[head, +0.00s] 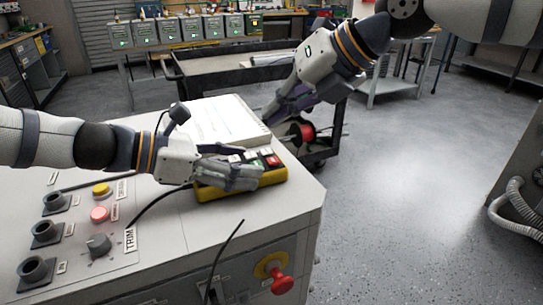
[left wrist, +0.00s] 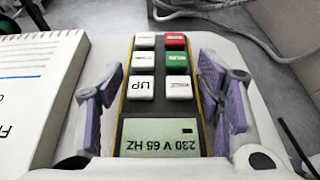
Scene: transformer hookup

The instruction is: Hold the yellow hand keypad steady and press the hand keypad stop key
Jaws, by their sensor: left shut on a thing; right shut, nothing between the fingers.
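The yellow hand keypad (head: 275,179) lies on top of the grey console. In the left wrist view, its face (left wrist: 160,110) shows white keys, a green key (left wrist: 176,60), a red key (left wrist: 175,41) and a display (left wrist: 161,138) reading 230 V 65 HZ upside down. The red key, likely the stop key, also shows in the head view (head: 272,160); its label is too small to read. My left gripper (head: 245,176) is shut on the keypad, its purple pads at both sides. My right gripper (head: 270,115) is shut and empty, above and behind the keypad, apart from it.
A white ring binder or booklet (head: 215,120) lies behind the keypad. The console panel (head: 150,225) has a yellow button, a pink button, a knob and sockets. A red emergency stop (head: 282,283) juts from its front. A black cart (head: 190,85) with a red spool (head: 305,132) stands behind.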

